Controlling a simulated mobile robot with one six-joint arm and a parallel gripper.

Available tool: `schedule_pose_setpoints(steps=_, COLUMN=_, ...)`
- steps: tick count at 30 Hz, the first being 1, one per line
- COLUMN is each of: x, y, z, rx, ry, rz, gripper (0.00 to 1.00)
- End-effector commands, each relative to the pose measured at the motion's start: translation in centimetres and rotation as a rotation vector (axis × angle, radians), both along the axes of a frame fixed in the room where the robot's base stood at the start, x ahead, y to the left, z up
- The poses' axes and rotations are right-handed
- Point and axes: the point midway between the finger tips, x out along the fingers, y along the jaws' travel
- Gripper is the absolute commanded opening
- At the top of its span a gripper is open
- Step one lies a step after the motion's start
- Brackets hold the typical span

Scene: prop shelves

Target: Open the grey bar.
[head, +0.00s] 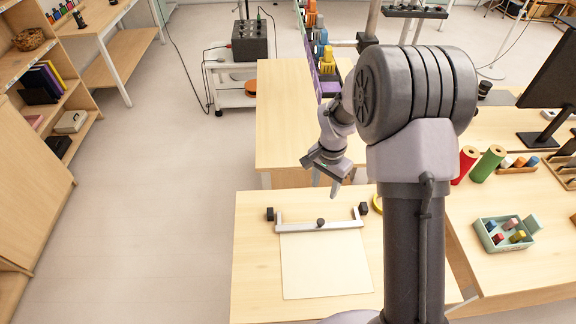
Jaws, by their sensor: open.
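The grey bar (298,227) lies across the top edge of a pale board or sheet (325,265) on the near wooden table. It has a dark knob (320,222) at its middle, upright side pieces and dark blocks at both ends. The bar looks down against the sheet's far edge. My gripper (334,188) is above the table's far edge, behind and slightly right of the bar's knob. It points down, is open and empty, and is apart from the bar. My arm column hides part of the table at the right.
A yellow round item (377,204) is partly hidden by my arm. A green tray (505,234) with small coloured pieces sits on the right table, near red (464,164) and green (488,163) rolls. The table left of the sheet is clear.

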Motion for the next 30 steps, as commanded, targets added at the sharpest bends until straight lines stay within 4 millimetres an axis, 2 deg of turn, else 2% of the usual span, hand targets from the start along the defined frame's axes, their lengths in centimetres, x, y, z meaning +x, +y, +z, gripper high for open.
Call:
schedule_pose_setpoints(steps=5, x=0.1, y=-0.2, z=-2.9, rx=-0.004, ry=0.017, rz=-0.01, gripper=0.47)
schedule_pose_setpoints(steps=15, x=-0.1, y=-0.2, z=-13.1, rx=-0.004, ry=0.019, rz=-0.009, gripper=0.47)
schedule_pose_setpoints(steps=18, x=-0.1, y=-0.2, z=-15.5, rx=-0.003, ry=0.017, rz=-0.008, gripper=0.47)
schedule_pose_setpoints(steps=24, x=0.0, y=-0.2, z=-18.1, rx=-0.004, ry=0.015, rz=-0.008, gripper=0.47)
schedule_pose_setpoints(steps=30, x=0.0, y=-0.2, z=-18.6, rx=-0.004, ry=0.015, rz=-0.008, gripper=0.47)
